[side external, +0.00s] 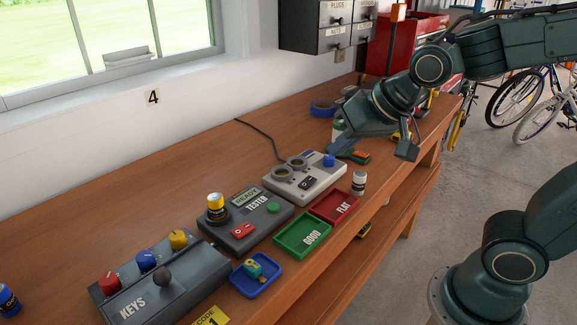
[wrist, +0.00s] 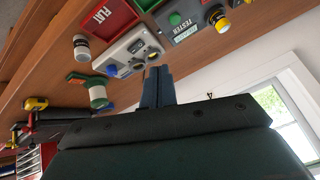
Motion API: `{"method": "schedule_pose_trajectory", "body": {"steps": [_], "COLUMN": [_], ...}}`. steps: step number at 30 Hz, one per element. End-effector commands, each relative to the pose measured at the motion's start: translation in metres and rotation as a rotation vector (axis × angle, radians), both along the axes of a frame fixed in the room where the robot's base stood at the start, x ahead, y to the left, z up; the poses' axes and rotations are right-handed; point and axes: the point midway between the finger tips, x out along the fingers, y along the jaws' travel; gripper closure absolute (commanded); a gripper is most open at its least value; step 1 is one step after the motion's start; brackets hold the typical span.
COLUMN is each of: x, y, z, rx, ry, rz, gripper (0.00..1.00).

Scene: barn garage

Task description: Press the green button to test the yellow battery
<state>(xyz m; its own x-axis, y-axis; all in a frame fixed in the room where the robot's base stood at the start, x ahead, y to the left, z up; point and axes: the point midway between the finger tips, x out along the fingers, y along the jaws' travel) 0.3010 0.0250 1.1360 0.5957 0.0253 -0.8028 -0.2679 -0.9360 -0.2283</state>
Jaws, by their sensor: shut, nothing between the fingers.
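The dark grey tester (side external: 240,238) stands on the wooden bench, and its display reads "READY". Its green button (side external: 273,208) is on the right side and also shows in the wrist view (wrist: 175,19). The yellow battery (side external: 216,208) stands upright in the tester's round socket and also appears at the top right of the wrist view (wrist: 222,23). My gripper (side external: 332,151) is shut and empty, above the bench near the blue knob of the light grey box. In the wrist view its fingertips (wrist: 158,70) point toward that box, apart from the green button.
The light grey box (side external: 326,183) with a blue knob and two round sockets is beside the tester. A green GOOD tray (side external: 288,250), red FLAT tray (side external: 325,219), white-capped cylinder (side external: 359,183), blue tray (side external: 240,287) and KEYS box (side external: 180,294) are nearby.

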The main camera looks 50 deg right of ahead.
Motion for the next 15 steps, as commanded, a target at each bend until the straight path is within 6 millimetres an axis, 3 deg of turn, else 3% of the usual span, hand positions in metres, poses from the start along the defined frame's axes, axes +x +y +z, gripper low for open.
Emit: {"method": "schedule_pose_trajectory", "body": {"steps": [15], "x": [0.087], "y": [0.040], "z": [-0.033], "rx": [0.195], "ry": [-0.103], "rz": [-0.185], "gripper": [1.00]}}
